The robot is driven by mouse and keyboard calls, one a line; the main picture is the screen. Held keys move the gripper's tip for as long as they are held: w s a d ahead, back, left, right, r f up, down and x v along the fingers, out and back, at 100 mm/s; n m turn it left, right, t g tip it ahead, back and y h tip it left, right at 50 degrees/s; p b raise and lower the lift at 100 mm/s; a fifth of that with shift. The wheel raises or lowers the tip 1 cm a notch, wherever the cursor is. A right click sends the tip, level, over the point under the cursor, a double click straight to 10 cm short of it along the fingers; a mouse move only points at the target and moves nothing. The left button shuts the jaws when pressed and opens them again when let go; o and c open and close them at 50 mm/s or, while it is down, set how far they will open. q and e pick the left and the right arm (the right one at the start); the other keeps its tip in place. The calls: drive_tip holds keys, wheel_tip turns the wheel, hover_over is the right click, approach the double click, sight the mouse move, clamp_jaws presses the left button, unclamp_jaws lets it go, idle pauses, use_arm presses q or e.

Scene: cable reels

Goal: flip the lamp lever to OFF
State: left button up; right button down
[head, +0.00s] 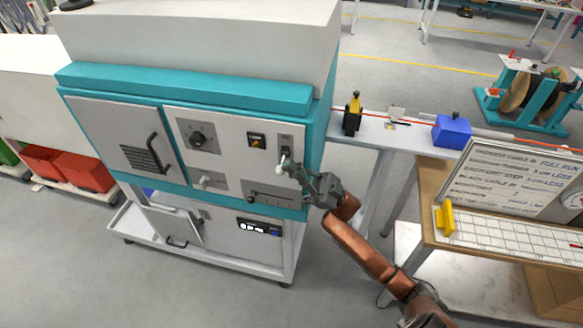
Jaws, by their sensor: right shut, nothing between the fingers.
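The machine cabinet (190,90) is white with teal trim. A lever on a grey vertical plate (286,142) sits at the right of its front panel; its white knob (281,162) shows near the plate's lower end. My right gripper (291,166) is shut and empty, with its tips right beside the knob; I cannot tell if they touch it. The gripper covers part of the area below the plate. Any lettering on the plate is too small to read. My left gripper is not in view.
The panel also carries a rotary dial (198,139), a small dark switch (256,141), a second lever (207,181) and a horizontal slider (270,197). A lower door (175,226) hangs open. A bench with a blue box (451,131) and a whiteboard (510,178) stand right.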

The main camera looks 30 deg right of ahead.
drive_tip(key=s+d+f, duration=0.3)
drive_tip(key=d+f, duration=0.1)
drive_tip(key=d, duration=0.4)
drive_tip(key=shift+s, duration=0.2)
idle(0.4)
